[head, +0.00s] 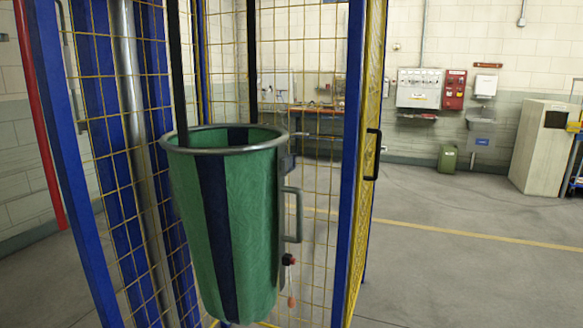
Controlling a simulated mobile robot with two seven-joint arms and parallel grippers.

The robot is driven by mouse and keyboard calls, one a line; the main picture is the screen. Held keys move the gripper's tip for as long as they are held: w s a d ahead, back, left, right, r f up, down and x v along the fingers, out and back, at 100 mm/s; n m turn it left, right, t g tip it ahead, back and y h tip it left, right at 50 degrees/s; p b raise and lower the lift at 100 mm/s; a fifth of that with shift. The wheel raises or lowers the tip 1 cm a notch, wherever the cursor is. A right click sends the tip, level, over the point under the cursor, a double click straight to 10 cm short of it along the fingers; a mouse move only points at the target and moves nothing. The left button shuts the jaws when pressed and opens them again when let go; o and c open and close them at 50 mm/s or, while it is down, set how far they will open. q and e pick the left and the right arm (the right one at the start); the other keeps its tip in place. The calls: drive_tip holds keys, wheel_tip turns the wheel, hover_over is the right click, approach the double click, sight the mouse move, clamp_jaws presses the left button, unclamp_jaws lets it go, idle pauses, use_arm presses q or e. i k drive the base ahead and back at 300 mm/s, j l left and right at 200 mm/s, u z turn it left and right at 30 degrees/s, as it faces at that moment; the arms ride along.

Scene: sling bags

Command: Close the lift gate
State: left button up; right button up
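The lift gate (368,90) looks to be the narrow yellow mesh panel with a blue frame at the middle right of the head view. I see it at a steep angle, nearly edge-on. A black bar handle (374,155) sticks out from its right side. The gate appears swung open, with the near side of the blue and yellow mesh cage (318,200) open towards me. Its hinge and latch cannot be told clearly. Neither of my grippers is in view.
A green sling bag (245,210) with dark blue stripes hangs on black straps in the cage opening, left of the gate. A blue post (70,170) stands at the left. Grey floor (450,265) right of the gate is clear. A cream cabinet (540,145) stands at far right.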

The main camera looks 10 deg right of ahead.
sight(377, 144)
drive_tip(key=i+l+z, duration=0.2)
drive_tip(key=l, duration=0.2)
drive_tip(key=i+l+z, duration=0.2)
drive_tip(key=l, duration=0.2)
drive_tip(key=l+z, duration=0.2)
drive_tip(key=l, duration=0.2)
drive_tip(key=i, duration=0.05)
